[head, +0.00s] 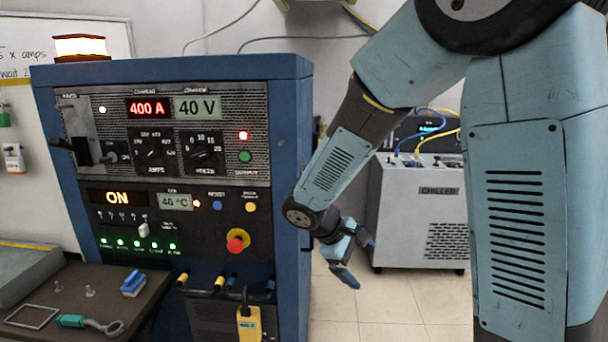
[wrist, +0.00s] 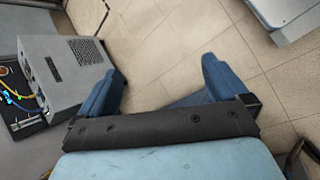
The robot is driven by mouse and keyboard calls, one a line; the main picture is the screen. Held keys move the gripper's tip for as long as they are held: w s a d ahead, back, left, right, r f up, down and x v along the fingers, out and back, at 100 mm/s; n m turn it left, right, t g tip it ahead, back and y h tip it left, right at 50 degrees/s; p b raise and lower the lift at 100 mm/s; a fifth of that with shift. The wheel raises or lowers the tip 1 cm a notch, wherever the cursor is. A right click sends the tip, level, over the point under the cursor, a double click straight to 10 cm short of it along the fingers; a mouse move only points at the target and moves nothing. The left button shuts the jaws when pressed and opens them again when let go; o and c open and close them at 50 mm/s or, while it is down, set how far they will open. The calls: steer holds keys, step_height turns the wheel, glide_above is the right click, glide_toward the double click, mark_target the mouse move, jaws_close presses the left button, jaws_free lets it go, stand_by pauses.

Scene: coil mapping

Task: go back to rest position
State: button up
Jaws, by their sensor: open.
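My gripper (head: 352,262) hangs in open air to the right of the blue power supply cabinet (head: 291,200) in the head view, pointing down over the floor. Its jaws are apart and empty. In the wrist view my gripper (wrist: 162,85) shows two blue fingers spread wide, with only floor tiles between them. My arm comes from the upper right and bends down at the elbow. The cabinet's displays read 400 A, 40 V, ON and 40 °C, and its beacon (head: 80,46) glows. A red knob (head: 238,241) sits on its front.
The grey chiller (head: 418,215) stands behind my gripper on the right; it also shows in the wrist view (wrist: 72,70). Tiled floor (head: 390,300) is clear below my gripper.

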steer(key=s+d+r+m+t+y, duration=0.2)
steer(key=s+d+r+m, duration=0.3)
steer(key=s+r, duration=0.3)
steer(key=s+d+r+m+t+y, duration=0.1)
steer(key=s+d+r+m+y, duration=0.4)
steer(key=s+r, duration=0.3)
steer(key=shift+s+d+r+m+t, duration=0.3)
steer(key=shift+s+d+r+t, duration=0.15)
steer(key=shift+r, duration=0.25)
